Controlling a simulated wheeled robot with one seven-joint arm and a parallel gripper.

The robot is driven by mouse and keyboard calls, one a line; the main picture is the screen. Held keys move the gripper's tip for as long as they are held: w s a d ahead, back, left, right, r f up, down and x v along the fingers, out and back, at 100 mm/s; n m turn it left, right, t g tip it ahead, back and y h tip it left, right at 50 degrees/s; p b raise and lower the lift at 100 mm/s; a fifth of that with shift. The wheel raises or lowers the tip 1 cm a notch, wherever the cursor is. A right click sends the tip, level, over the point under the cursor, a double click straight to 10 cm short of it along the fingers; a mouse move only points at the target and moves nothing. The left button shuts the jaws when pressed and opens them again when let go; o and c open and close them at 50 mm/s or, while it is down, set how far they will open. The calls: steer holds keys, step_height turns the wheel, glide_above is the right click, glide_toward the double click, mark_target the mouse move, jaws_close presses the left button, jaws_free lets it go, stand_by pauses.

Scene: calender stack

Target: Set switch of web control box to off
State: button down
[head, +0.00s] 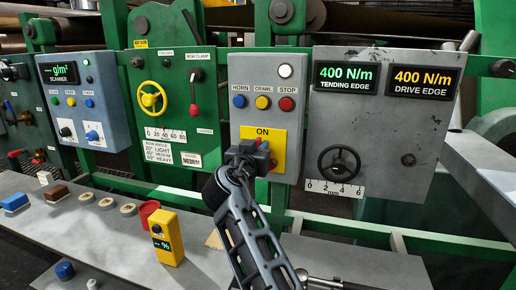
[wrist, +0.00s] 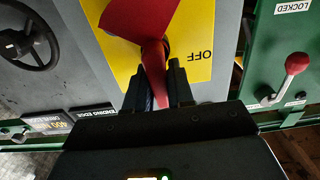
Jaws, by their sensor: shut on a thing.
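The web control box (head: 239,75) is grey, with HORN, CRAWL and STOP buttons and a yellow plate (head: 284,140) marked ON at its top. My gripper (head: 247,152) is in front of the plate and covers much of the switch. In the wrist view, turned upside down, the red switch handle (wrist: 154,62) lies between the fingers of my gripper (wrist: 160,88), which are shut on its end. The word OFF shows on the yellow plate (wrist: 205,70) to the right of the handle there. The handle end points toward the ON side.
Left of the box is a green panel with a yellow handwheel (head: 151,98) and a red-knobbed lever (head: 194,109). Right is a grey box with two displays and a black handwheel (head: 339,163). A yellow meter (head: 167,240) and a red cup (head: 148,212) stand on the ledge below.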

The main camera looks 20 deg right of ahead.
steer(key=shift+n, duration=0.4)
steer(key=shift+w+a+f+n+p, duration=0.25)
steer(key=shift+a+f+n+p, duration=0.15)
steer(key=shift+n, duration=2.45)
steer(key=shift+w+a+f+n+p, duration=0.15)
steer(key=shift+w+a+f+n, duration=0.2)
steer(key=shift+n, duration=2.55)
steer(key=shift+w+a+f+n+p, duration=0.15)
steer(key=shift+a+f+n+p, duration=0.3)
steer(key=shift+n, duration=2.4)
steer(key=shift+d+f, duration=0.1)
steer(key=shift+f, duration=0.05)
steer(key=c, duration=1.1)
jaws_free()
